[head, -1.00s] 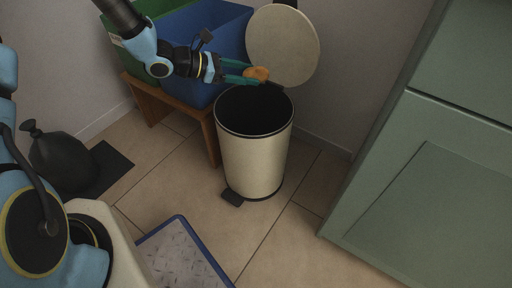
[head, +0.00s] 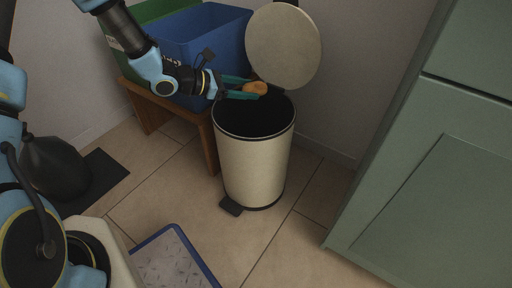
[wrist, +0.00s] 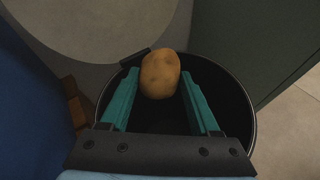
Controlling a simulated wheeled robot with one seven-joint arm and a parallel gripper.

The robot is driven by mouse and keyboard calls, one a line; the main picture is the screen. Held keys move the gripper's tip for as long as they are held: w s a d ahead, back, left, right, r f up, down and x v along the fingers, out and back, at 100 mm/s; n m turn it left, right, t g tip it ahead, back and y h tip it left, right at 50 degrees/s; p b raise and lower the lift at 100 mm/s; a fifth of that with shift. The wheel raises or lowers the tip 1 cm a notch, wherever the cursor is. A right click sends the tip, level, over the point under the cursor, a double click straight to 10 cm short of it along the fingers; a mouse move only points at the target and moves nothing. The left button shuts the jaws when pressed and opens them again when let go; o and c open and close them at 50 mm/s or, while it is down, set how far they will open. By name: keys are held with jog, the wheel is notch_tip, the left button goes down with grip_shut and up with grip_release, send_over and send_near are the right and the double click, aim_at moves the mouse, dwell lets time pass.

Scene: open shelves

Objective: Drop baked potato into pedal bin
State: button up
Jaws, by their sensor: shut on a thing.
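The baked potato (head: 256,88) is light brown and sits between the green fingers of my gripper (head: 248,90). In the wrist view the potato (wrist: 160,74) is at the fingertips of my gripper (wrist: 160,88), with the bin's dark opening behind it. The pedal bin (head: 254,165) is cream with a black rim, and its round lid (head: 283,46) stands open at the back. My gripper is shut on the potato, over the back left part of the opening in the head view. The bin's inside is dark, so its contents cannot be seen.
A blue crate (head: 205,45) and a green crate (head: 122,45) stand on a wooden bench (head: 205,135) left of the bin. A green cabinet (head: 425,170) is at the right. A black bag (head: 55,165) and a blue-edged tray (head: 172,262) are on the floor.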

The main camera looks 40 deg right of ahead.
jog(key=o, duration=1.5)
jog(key=shift+c, duration=0.2)
jog(key=p+v, duration=0.2)
jog(key=v, duration=0.8)
jog(key=shift+a+r+p, duration=0.25)
jog(key=shift+a+p, duration=0.1)
jog(key=shift+p, duration=0.05)
jog(key=shift+w, duration=0.1)
